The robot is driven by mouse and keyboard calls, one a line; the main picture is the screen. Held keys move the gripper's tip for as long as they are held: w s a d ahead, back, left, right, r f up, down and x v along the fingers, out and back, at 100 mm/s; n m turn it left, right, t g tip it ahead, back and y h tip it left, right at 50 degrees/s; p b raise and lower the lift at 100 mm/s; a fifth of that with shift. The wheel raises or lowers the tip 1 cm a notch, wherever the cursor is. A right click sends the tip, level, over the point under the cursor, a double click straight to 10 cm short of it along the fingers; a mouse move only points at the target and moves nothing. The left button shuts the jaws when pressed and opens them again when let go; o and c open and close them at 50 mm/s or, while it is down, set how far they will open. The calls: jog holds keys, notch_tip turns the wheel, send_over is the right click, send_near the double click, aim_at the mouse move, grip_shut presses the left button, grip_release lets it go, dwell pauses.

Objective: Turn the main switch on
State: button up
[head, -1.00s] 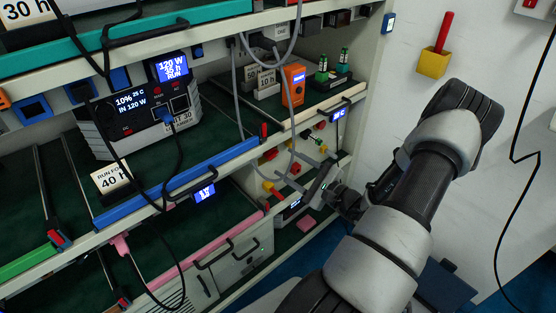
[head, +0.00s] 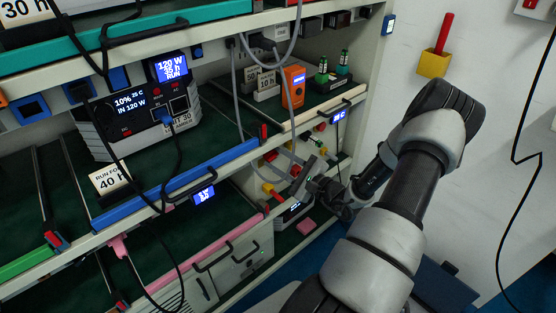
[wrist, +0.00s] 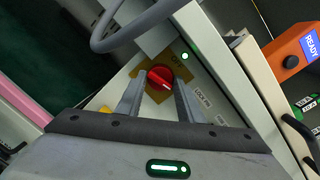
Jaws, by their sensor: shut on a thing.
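The main switch is a red rotary knob (wrist: 160,77) on a tan-yellow plate, with a white pointer line on it. Lettering beside it seems to read OFF, and a small green lamp (wrist: 184,56) glows nearby. My gripper (wrist: 160,92) has one finger on each side of the knob and is shut on it. In the head view my gripper (head: 306,180) is at the lower right end of the rack, and it hides the knob there.
A grey cable (wrist: 135,35) loops close above the fingers in the wrist view. An orange device (head: 293,86) stands on the shelf above. A pink-edged shelf (head: 235,237) lies to the lower left.

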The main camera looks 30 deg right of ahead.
jog(key=shift+r+m+p, duration=0.1)
jog(key=shift+m+p, duration=0.4)
jog(key=shift+m, duration=0.2)
jog(key=shift+d+m, duration=0.1)
jog(key=shift+m, duration=0.7)
jog(key=o, duration=1)
jog(key=p+v, duration=0.2)
jog(key=v, duration=1.5)
jog(key=shift+s+f, duration=0.25)
jog(key=shift+f, duration=0.15)
